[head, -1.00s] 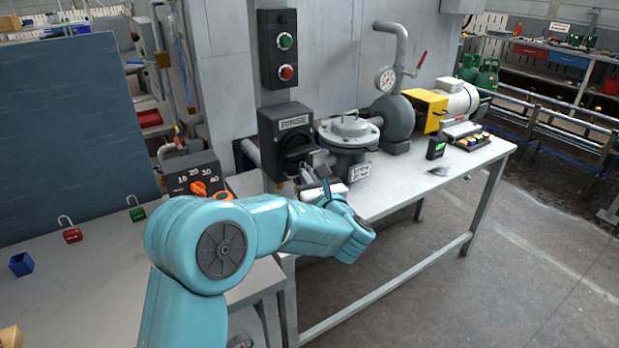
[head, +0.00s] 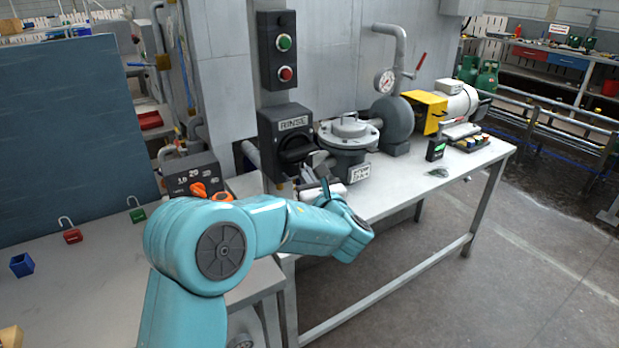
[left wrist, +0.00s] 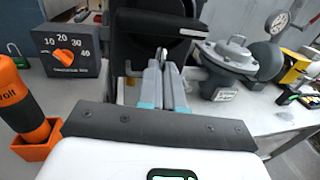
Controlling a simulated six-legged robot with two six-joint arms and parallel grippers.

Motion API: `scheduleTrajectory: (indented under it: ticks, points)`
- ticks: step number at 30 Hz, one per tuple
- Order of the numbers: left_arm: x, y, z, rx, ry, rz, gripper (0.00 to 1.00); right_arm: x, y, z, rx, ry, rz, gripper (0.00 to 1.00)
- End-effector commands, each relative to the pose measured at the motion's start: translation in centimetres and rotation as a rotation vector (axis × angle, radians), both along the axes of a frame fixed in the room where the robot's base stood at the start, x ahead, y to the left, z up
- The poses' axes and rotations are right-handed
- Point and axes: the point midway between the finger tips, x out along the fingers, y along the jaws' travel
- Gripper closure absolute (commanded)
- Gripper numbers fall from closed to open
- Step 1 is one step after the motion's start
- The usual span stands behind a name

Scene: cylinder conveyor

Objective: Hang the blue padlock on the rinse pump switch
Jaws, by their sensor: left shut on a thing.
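The rinse pump switch (head: 277,128) is a black box with a "RINSE" label and a dark rotary handle, mounted below a push-button box. In the left wrist view the switch (left wrist: 120,50) stands right in front of my fingertips. My left gripper (left wrist: 163,78) is shut on a padlock, whose grey shackle (left wrist: 162,54) shows upright between the fingertips, close to the dark handle. The padlock's body is hidden, so its blue colour does not show. I cannot tell whether the shackle touches the switch. My right gripper is not in view.
A dial box (head: 190,175) with an orange knob stands left of the switch. A red padlock (head: 72,235), a green padlock (head: 137,214) and a blue open box (head: 21,265) sit on the left bench.

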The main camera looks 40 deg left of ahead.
Motion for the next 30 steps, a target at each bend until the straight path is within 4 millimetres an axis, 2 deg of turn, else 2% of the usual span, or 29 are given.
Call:
scheduleTrajectory:
  ticks: [1, 30]
  points:
    - [-0.2, 1.0, 1.2, 0.013, -0.026, 0.019, 1.0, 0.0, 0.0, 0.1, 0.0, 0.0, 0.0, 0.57]
    - [-1.2, -2.4, 0.6, 0.006, -0.016, 0.011, 1.0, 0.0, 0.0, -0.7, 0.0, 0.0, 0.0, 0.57]
